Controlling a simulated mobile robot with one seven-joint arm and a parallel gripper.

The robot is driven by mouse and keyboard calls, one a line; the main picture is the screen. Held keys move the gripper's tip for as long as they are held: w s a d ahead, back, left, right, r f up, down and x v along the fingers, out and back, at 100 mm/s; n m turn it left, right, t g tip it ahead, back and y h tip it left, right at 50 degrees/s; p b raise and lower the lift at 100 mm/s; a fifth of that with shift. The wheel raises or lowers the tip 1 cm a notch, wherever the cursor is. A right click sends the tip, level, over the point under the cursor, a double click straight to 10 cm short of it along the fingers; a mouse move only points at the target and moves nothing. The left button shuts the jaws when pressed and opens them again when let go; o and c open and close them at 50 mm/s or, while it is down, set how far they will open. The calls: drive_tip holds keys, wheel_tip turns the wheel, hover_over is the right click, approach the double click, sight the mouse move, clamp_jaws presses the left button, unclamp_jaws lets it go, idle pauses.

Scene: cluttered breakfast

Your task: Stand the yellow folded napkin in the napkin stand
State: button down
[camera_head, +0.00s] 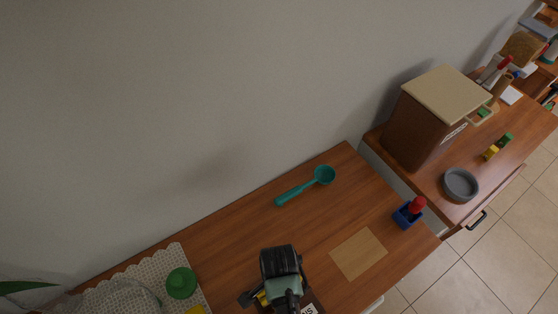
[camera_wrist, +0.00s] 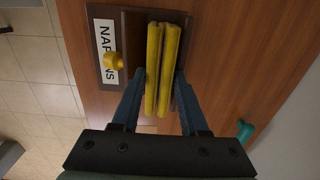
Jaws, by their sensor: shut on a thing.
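The yellow folded napkin (camera_wrist: 154,62) shows in the wrist view as two long upright layers side by side. My gripper (camera_wrist: 160,74) is shut on it, with one blue finger on each side. The brown napkin stand (camera_wrist: 133,27) with its white label (camera_wrist: 106,50) lies around and below the napkin's far end. I cannot tell whether the napkin rests on its floor. In the head view, my gripper (camera_head: 266,297) hides most of the stand (camera_head: 316,298), and only a yellow bit of napkin (camera_head: 262,298) shows.
A teal ladle (camera_head: 300,188) lies behind; a blue holder with a red top (camera_head: 407,214) and a tan square (camera_head: 358,253) lie right. A lace mat (camera_head: 150,262) with a green object (camera_head: 181,283) is left.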

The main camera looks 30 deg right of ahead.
drive_tip(key=shift+f, duration=0.2)
drive_tip(key=shift+c, duration=2.1)
unclamp_jaws()
